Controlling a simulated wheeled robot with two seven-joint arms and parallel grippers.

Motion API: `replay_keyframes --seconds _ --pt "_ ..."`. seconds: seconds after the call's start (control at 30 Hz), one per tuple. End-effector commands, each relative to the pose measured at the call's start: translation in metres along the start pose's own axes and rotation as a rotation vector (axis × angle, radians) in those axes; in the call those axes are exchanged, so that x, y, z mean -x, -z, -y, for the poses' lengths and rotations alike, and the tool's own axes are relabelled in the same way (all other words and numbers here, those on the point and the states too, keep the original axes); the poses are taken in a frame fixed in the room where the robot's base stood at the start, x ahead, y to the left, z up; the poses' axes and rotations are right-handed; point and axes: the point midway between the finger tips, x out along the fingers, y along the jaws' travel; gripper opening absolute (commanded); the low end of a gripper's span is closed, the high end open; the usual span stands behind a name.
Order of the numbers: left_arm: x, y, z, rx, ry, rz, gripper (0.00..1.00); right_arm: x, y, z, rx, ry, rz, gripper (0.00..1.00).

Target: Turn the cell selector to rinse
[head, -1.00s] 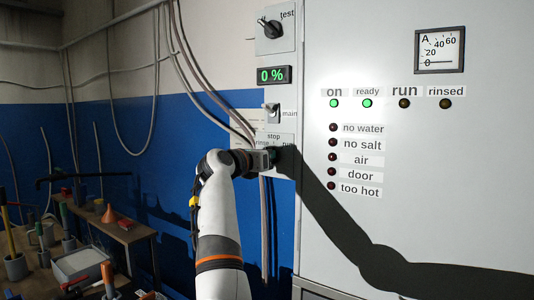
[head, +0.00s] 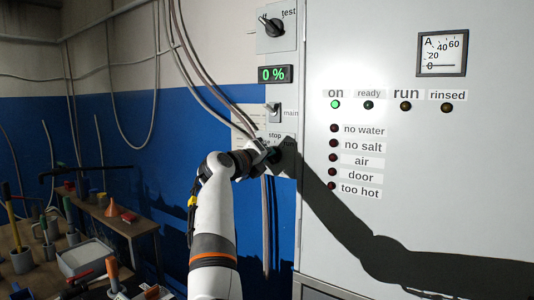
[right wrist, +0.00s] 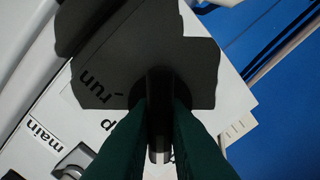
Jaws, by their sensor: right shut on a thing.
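The cell selector is a dark knob on a pale plate (head: 287,138) beside the big cabinet. The "stop" label shows above it in the head view; the "rinse" and "run" labels are covered or shaded there. My right gripper (head: 267,155) is at the knob. In the right wrist view the dark green fingers (right wrist: 159,120) are shut on the black knob (right wrist: 158,88), with a pale mark low between them. "run" and the end of "stop" are readable at left of the knob. Which position the knob points to is hard to tell. My left gripper is not in view.
The "main" switch (head: 273,112) is just above, with the 0 % display (head: 274,74) and test knob (head: 272,27) higher. On the cabinet the "on" lamp (head: 335,104) is lit; the "ready" lamp (head: 368,105) is dark. A cluttered bench (head: 130,228) stands at left.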

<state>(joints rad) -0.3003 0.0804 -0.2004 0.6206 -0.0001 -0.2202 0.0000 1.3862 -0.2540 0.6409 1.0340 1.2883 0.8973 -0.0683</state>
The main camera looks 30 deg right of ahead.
Motion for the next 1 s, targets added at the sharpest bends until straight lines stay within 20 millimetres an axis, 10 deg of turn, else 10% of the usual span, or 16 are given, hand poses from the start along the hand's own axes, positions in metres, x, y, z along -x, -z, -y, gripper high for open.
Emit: replay_keyframes --seconds 0.63,0.8,1.0 --pt "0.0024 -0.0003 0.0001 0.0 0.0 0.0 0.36 0.0 -0.0003 0.0008 0.055 0.0 0.0 0.0" --pt "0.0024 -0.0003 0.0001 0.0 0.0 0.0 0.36 0.0 -0.0002 0.0007 0.054 0.0 0.0 0.35" --pt "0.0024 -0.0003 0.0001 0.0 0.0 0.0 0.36 0.0 -0.0001 0.0004 0.053 0.0 0.0 0.35"
